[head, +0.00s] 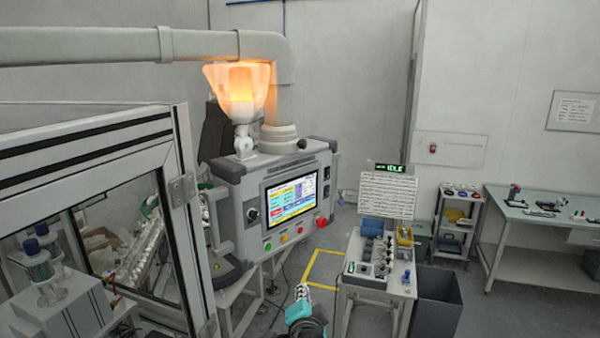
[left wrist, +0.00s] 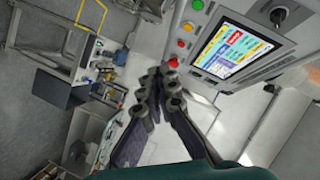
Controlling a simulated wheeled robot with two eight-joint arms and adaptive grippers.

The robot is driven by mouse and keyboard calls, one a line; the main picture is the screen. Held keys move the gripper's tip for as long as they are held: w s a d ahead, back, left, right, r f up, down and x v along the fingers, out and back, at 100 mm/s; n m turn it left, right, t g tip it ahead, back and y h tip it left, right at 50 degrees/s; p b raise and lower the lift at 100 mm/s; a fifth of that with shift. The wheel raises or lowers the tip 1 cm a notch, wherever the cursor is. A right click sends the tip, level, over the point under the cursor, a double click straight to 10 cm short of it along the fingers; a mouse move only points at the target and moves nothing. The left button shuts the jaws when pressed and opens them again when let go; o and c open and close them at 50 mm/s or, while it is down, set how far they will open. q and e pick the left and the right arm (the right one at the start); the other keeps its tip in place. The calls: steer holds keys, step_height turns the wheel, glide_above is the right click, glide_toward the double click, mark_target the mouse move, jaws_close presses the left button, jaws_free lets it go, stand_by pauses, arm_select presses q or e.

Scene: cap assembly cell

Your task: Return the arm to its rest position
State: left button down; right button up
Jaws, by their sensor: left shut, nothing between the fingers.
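My left gripper (head: 302,294) shows at the bottom middle of the head view, with a teal arm part behind it. In the left wrist view its dark jointed fingers (left wrist: 153,88) meet at the tips, shut with nothing between them. They are apart from the control panel (head: 290,196) and its screen, which also shows in the left wrist view (left wrist: 232,50). My right gripper is in neither view.
A glass-sided machine frame (head: 182,215) stands at the left. An orange lamp (head: 238,92) glows on the panel. A small white cart (head: 350,292) with parts, a dark bin (head: 436,300) and a workbench (head: 545,222) stand at the right. Yellow tape (head: 322,252) marks the floor.

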arm_select(q)
steer(key=s+a+f+n+g+y+b, duration=0.1)
steer(key=s+a+f+n+g+b, duration=0.2)
steer(key=a+f+b, duration=0.5)
steer(key=s+a+f+n+g+y+b, duration=0.1)
steer(key=s+a+f+n+b, duration=0.2)
steer(key=s+a+f+b, duration=0.55)
steer(key=s+a+f+n+g+h+b, duration=0.1)
steer(key=s+f+b, duration=0.4)
steer(key=f, duration=0.6)
steer(key=s+a+f+n+g+h+b, duration=0.1)
steer(key=s+f+n+g+b, duration=0.2)
steer(key=s+f, duration=0.4)
step_height(320, 180, down, 4)
steer(key=n+b, duration=0.1)
steer(key=b, duration=0.1)
steer(key=shift+s+f+h+b, duration=0.15)
steer(key=shift+s+h+b, duration=0.05)
steer(key=shift+h+b, duration=0.1)
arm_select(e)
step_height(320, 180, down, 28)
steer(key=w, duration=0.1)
arm_select(q)
steer(key=shift+a, duration=0.1)
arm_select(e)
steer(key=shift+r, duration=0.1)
